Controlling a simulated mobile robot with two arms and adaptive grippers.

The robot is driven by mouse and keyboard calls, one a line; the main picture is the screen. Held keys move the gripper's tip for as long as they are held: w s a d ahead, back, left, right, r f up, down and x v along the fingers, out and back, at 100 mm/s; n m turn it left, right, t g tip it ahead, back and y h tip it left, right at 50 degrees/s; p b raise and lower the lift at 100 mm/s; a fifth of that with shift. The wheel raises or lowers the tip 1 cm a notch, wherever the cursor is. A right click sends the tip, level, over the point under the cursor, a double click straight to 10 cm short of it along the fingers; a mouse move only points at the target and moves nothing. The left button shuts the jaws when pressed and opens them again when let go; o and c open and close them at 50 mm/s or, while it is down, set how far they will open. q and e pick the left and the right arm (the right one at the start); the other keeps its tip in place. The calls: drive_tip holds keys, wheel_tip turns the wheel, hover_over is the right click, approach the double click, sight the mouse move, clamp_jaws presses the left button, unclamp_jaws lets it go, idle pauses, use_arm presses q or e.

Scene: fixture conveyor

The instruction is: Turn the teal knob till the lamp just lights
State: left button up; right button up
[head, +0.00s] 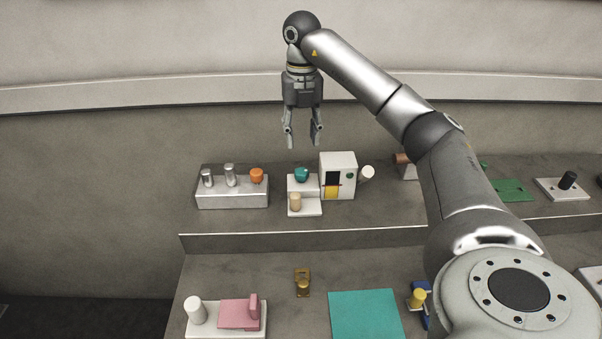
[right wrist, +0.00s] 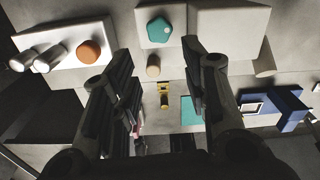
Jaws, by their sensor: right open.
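The teal knob (head: 302,174) sits on the raised back part of a small white stepped block (head: 303,211) on the upper shelf. A beige cylinder (head: 295,201) stands on the block's lower front step. My right gripper (head: 302,142) hangs fingers down above the knob, open and empty, apart from it. In the right wrist view the knob (right wrist: 159,30) shows as a teal many-sided top near the upper edge, between and beyond the finger ends. I cannot tell which thing is the lamp or whether it is lit. My left gripper is out of view.
Left of the knob is a white block (head: 232,200) with two metal cylinders and an orange knob (head: 256,175). Close on the right stands a white box (head: 338,166) with a yellow part and green dot. A teal mat (head: 366,316) lies on the lower level.

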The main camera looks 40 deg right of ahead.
sight(302, 171)
drive_tip(key=shift+w+d+f+b, duration=0.15)
drive_tip(key=shift+w+f+b, duration=0.1)
drive_tip(key=shift+f, duration=0.3)
drive_tip(key=shift+w+d+f+b, duration=0.1)
drive_tip(key=shift+w+f+b, duration=0.1)
drive_tip(key=shift+f, duration=0.3)
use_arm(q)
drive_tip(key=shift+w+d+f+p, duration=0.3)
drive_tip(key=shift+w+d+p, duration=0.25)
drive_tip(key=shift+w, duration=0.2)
use_arm(e)
wheel_tip(302, 171, down, 10)
drive_tip(key=shift+s, duration=0.15)
drive_tip(key=c, duration=0.7)
drive_tip(key=shift+n, duration=0.7)
drive_tip(key=shift+c, duration=0.2)
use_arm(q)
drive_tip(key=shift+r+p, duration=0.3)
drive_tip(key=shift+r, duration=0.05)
use_arm(e)
drive_tip(key=shift+n, duration=0.6)
drive_tip(key=o, duration=0.7)
